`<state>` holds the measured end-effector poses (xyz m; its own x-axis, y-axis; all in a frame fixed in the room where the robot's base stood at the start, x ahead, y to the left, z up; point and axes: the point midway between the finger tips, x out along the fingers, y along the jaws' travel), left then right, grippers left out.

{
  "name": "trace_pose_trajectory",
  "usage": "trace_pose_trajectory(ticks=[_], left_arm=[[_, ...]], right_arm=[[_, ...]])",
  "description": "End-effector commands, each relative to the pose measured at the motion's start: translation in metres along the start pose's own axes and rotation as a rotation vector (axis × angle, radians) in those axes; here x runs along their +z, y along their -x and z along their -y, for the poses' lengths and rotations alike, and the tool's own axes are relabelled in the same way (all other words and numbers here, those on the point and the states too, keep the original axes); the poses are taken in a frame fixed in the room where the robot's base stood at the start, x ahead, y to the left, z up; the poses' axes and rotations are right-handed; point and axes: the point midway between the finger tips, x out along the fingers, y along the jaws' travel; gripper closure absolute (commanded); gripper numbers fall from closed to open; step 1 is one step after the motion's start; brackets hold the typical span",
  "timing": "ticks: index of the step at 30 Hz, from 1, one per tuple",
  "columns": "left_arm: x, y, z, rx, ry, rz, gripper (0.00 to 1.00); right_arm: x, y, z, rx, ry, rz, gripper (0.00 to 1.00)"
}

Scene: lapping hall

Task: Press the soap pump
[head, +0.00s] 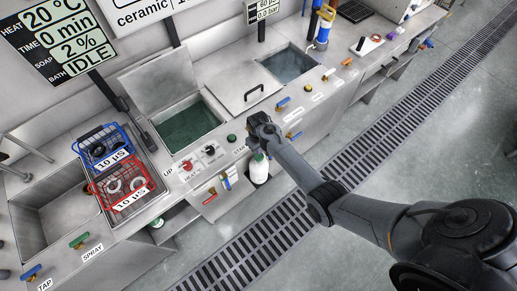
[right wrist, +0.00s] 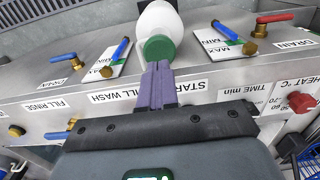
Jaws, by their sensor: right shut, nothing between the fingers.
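The soap pump is a white bottle (head: 259,168) with a green top, at the front of the steel bench. In the right wrist view the white bottle (right wrist: 157,16) is at the top centre, with its round green cap (right wrist: 159,48) facing my fingers. My right gripper (head: 259,147) is over the bottle's top in the head view. In the right wrist view its purple fingers (right wrist: 158,66) are shut and empty, with their tips at the green cap's edge. I cannot tell whether they touch it. My left gripper is not in view.
The bench front carries blue-handled valves (right wrist: 121,50), a red-handled drain valve (right wrist: 270,22) and a red knob (right wrist: 300,102). A green button (head: 232,138) is left of my gripper. Blue (head: 100,148) and red (head: 124,186) baskets stand at left. A floor grate (head: 270,232) runs in front.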

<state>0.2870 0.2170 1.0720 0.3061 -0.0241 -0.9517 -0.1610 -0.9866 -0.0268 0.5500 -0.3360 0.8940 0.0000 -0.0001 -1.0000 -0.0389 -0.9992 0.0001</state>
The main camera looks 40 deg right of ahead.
Motion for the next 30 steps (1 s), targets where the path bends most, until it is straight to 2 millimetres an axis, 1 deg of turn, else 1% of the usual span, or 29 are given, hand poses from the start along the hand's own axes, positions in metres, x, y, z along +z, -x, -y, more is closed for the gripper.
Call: trace_pose_trajectory(ticks=[1,7,12,23,26,30], left_arm=[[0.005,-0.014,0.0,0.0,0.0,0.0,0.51],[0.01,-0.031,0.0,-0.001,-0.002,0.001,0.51],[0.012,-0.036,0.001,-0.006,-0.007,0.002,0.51],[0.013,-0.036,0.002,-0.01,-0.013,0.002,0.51],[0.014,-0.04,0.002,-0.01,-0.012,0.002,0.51],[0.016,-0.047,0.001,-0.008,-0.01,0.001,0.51]], right_arm=[[0.0,-0.014,0.0,0.0,0.0,0.0,1.0],[0.0,-0.029,0.0,0.0,0.001,0.0,1.0],[0.0,-0.032,0.0,0.0,0.001,-0.001,1.0],[0.0,-0.032,0.0,0.0,0.001,0.0,1.0],[0.001,-0.041,0.0,0.0,0.0,0.002,1.0],[0.001,-0.06,0.0,0.0,0.0,0.002,1.0]])
